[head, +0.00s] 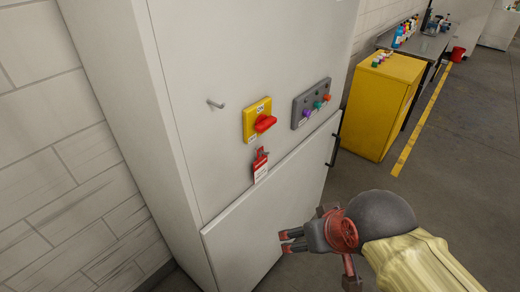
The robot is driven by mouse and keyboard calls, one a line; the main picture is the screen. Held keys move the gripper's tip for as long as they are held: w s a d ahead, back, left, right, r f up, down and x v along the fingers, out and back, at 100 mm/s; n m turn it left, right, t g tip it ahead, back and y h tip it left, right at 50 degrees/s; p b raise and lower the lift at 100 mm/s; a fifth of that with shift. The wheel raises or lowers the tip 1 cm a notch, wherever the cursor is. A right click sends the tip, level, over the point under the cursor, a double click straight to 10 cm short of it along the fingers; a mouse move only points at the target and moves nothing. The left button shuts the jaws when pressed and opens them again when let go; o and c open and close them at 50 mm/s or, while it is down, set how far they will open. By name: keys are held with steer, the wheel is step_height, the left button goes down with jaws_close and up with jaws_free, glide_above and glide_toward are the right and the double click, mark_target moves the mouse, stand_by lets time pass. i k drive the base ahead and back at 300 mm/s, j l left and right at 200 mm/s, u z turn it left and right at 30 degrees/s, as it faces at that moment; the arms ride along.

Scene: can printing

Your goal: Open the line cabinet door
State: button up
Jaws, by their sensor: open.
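The tall pale grey cabinet (185,65) stands at the left of the head view. Its lower door (255,225) appears shut, with its bottom cut off by the frame. A dark vertical bar handle (334,151) sits near the door's right edge. My gripper (286,242) is in front of the lower door, below and to the left of the handle in the picture. Its fingers point left, parted and empty. I cannot tell whether they touch the door. A yellow switch plate (251,108) with a red rotary handle (265,123) is above the door.
A grey panel with several coloured knobs (311,103), a red tag (261,166) and a small peg (215,104) are on the cabinet front. A yellow cabinet (378,110) stands beyond to the right. Open floor (470,160) lies at right.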

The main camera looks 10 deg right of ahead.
mark_target(242, 245)
steer(key=i+l+z, duration=0.2)
steer(key=i+l, duration=0.25)
steer(key=i+l+z, duration=0.2)
steer(key=i+l, duration=0.2)
steer(key=i+l+z, duration=0.2)
steer(key=i, duration=0.4)
